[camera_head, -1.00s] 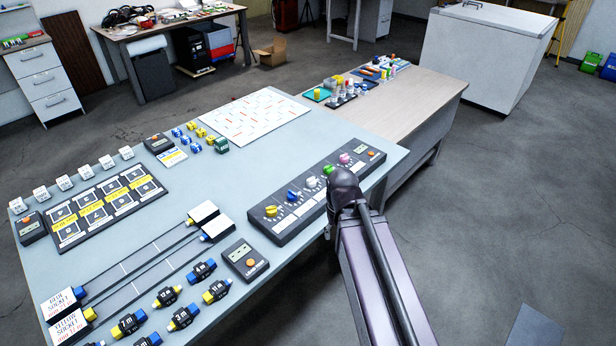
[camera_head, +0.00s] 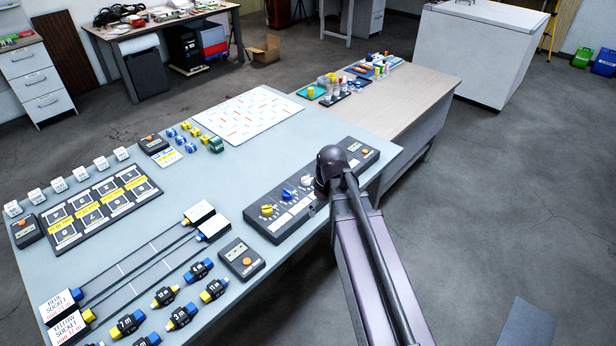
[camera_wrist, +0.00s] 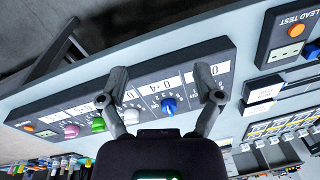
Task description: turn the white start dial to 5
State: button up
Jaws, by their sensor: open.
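The white dial (camera_head: 306,181) sits on the dark dial panel (camera_head: 282,226), right of the blue dial (camera_head: 287,194) and yellow dial (camera_head: 267,210). In the wrist view the white dial (camera_wrist: 131,117) lies between the blue dial and the green dial (camera_wrist: 98,125), close to the left finger. My gripper (camera_wrist: 160,72) is open and empty above the panel, with its fingers apart on either side of the blue dial in that view. The white dial's pointer setting is too small to read. In the head view my arm hides the green and pink dials and the fingertips.
A pink dial (camera_wrist: 71,130) and an orange button (camera_wrist: 28,129) lie farther along the panel. A lead test box (camera_head: 242,258) stands beside the panel on the grey table. Sockets, connectors and small blocks fill the table's left part.

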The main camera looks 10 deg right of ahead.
aim_at(307, 179)
jog(key=w+d+r+n+y+p, duration=0.1)
jog(key=w+d+r+n, duration=0.1)
jog(key=w+n, duration=0.4)
jog(key=w+d+r+n+y+p, duration=0.2)
jog(key=w+n, duration=0.4)
jog(key=w, duration=0.9)
jog(key=shift+d+r+t, duration=0.4)
jog(key=shift+d+r, duration=0.2)
jog(key=shift+f, duration=0.1)
jog(key=b+x, duration=1.2)
jog(key=x, duration=0.1)
jog(key=shift+a+f, duration=0.2)
jog(key=shift+a, duration=0.05)
jog(key=shift+s, duration=0.1)
jog(key=c, duration=1.1)
